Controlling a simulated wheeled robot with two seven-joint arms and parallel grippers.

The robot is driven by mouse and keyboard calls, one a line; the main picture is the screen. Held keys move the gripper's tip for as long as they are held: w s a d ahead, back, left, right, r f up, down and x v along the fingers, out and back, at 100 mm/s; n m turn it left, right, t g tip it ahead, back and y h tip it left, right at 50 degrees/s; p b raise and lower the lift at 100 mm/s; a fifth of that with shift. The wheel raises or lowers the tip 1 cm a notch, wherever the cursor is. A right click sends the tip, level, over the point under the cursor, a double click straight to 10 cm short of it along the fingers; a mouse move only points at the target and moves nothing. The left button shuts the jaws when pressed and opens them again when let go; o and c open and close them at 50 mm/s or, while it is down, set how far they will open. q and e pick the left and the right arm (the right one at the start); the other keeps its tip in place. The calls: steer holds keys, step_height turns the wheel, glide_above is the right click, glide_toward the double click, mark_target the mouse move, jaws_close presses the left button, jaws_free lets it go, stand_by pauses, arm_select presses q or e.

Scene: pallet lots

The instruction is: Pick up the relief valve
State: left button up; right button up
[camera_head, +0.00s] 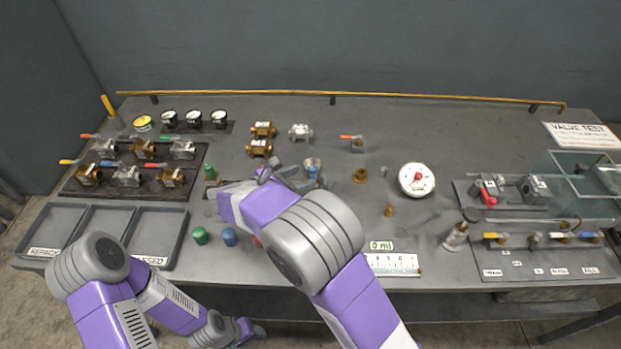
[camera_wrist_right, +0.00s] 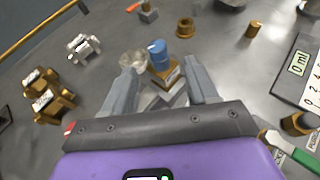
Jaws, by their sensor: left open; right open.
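A brass valve body with a blue cap (camera_wrist_right: 160,55), which looks like the relief valve, stands between the spread fingers of my right gripper (camera_wrist_right: 160,78) in the right wrist view. Neither finger visibly presses on it. A clear round piece (camera_wrist_right: 133,62) sits beside it at the left finger. In the head view the blue cap (camera_head: 313,171) shows just past my right gripper (camera_head: 294,178), and my arm hides much of the spot. My right gripper is open. My left gripper (camera_head: 252,331) is open and empty, low in front of the bench's front edge.
Brass and silver valves (camera_head: 261,130) stand behind. Green and blue caps (camera_head: 199,235) stand at the front. A divided tray (camera_head: 60,228) is at left; a gold pipe (camera_head: 332,97) runs along the back.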

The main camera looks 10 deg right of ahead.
mark_target(309, 176)
steer(key=shift+d+f, duration=0.2)
steer(key=shift+d, duration=0.15)
steer(key=b+x, duration=0.2)
steer(key=x, duration=0.2)
steer(key=shift+w+d, duration=0.3)
steer(key=shift+c, duration=0.3)
steer(key=shift+s+a+f, duration=0.1)
jaws_close()
